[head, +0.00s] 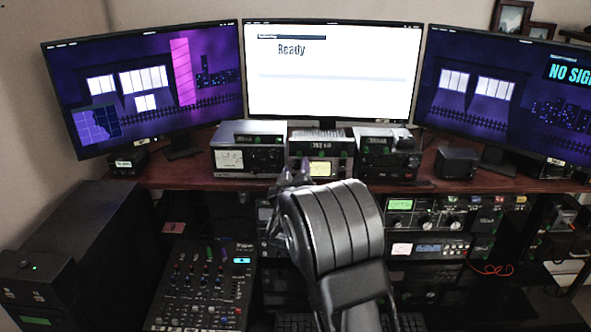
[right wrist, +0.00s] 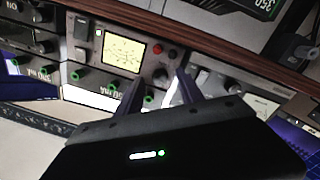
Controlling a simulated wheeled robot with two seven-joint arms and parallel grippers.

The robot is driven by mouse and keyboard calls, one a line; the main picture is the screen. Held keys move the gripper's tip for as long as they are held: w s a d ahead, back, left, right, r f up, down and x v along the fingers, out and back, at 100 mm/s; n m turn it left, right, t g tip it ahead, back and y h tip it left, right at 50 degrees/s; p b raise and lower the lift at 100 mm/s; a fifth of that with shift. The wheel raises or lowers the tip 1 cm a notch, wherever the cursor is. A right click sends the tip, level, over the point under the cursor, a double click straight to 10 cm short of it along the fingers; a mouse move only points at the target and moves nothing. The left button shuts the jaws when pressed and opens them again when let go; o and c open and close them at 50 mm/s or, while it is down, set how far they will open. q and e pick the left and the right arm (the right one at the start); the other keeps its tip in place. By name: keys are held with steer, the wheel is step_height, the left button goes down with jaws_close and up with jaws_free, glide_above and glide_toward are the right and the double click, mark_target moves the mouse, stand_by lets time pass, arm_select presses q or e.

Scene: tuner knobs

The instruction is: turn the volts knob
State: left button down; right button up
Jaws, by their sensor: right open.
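A radio unit with a lit yellow meter (head: 320,168) stands mid-desk under the centre monitor. The meter also shows in the right wrist view (right wrist: 124,50). Below it is a row of green-capped knobs (right wrist: 113,86); a red knob (right wrist: 158,51) sits to the meter's right. No label reading volts is legible, so I cannot tell which knob it is. My right gripper (head: 294,174) is open before the unit's lower left front. Its dark purple fingers (right wrist: 158,92) reach toward the panel's lower right in the wrist view, hiding part of it; contact cannot be told. My left gripper is out of view.
Neighbouring units stand close on the left (head: 248,154) and right (head: 386,150). Three monitors, including the centre one (head: 331,70), rise behind. A mixer (head: 203,284) lies lower left. Racked equipment (head: 428,215) fills the space below the wooden desk edge (head: 460,187).

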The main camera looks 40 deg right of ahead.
steer(key=shift+c, duration=0.4)
jaws_close()
stand_by(0.4)
